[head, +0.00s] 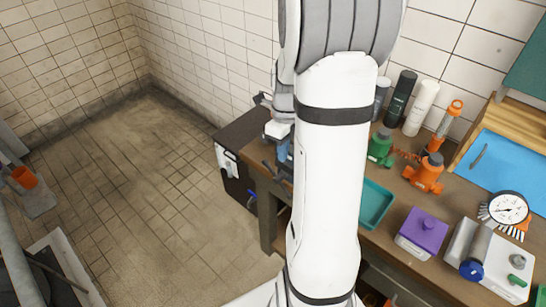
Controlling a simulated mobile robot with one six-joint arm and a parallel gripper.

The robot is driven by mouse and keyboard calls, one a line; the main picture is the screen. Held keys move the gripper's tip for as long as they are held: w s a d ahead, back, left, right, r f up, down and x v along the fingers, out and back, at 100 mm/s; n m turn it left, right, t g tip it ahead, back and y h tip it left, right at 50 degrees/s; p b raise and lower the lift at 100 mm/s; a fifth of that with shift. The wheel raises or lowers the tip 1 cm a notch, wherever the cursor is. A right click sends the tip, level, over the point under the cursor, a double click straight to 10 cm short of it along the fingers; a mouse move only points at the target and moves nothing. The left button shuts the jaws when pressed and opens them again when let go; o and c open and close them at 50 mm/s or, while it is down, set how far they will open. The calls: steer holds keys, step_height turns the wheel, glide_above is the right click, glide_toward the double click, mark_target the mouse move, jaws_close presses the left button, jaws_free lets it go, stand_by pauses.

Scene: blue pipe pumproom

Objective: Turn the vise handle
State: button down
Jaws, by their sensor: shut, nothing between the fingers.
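A blue vise (282,152) shows in part at the left edge of the workbench, just left of my white arm. Dark and pale parts sit around it, and I cannot make out its handle clearly. My arm crosses the middle of the head view and covers much of this area. Grey wrist parts of my arm show behind it, above the vise. I cannot make out my gripper's fingers, nor whether they touch the vise.
The wooden workbench (436,270) holds a teal tray (376,204), a purple-topped box (424,232), a gauge (509,208), orange (426,174) and green (380,147) fittings and several bottles. A black cabinet (234,181) stands beside it. The tiled floor (150,190) at left is mostly clear.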

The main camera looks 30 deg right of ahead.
mark_target(268, 164)
steer(key=f, duration=0.1)
steer(key=w+a+f+p, duration=0.1)
steer(key=f, duration=0.1)
steer(key=w+f, duration=0.1)
steer(key=shift+a+f, duration=0.3)
steer(key=shift+a, duration=0.05)
steer(key=shift+w+a+f+b, duration=0.3)
steer(key=shift+w+f+b, duration=0.2)
steer(key=shift+f+b, duration=0.15)
steer(key=shift+w+a+f, duration=0.1)
steer(key=shift+w+f, duration=0.05)
steer(key=shift+w, duration=0.2)
steer(key=shift+r, duration=0.2)
